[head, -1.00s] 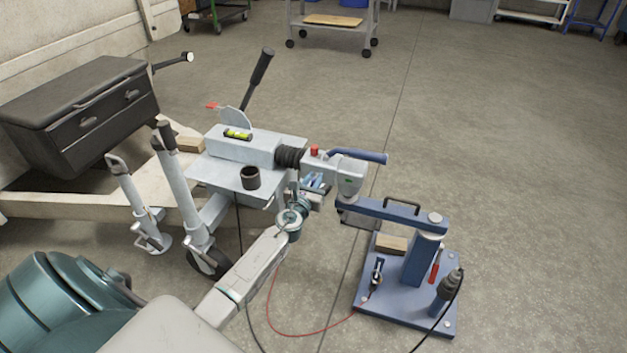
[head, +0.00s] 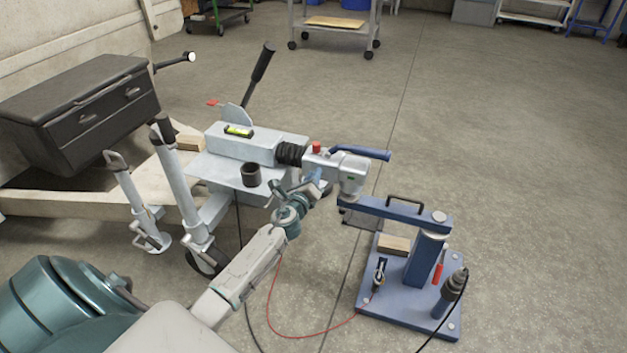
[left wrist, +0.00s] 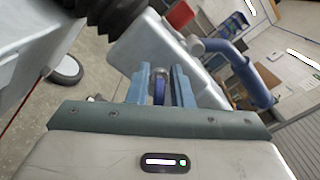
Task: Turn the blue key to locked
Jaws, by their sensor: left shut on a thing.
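The blue key (left wrist: 158,90) shows in the left wrist view between the two blue-grey fingers of my left gripper (head: 319,178). The gripper is shut on it, at the side of the grey coupling head (head: 350,176). In the left wrist view, a round metal lock part (left wrist: 158,73) sits just beyond the key. In the head view my gripper and wrist hide the key. The lock's marks cannot be read. My right gripper is not in view.
A blue handle (head: 362,153) and a red knob (head: 316,147) stand close above the gripper. A red cable (head: 290,333) loops over the floor. The floor at the right is clear.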

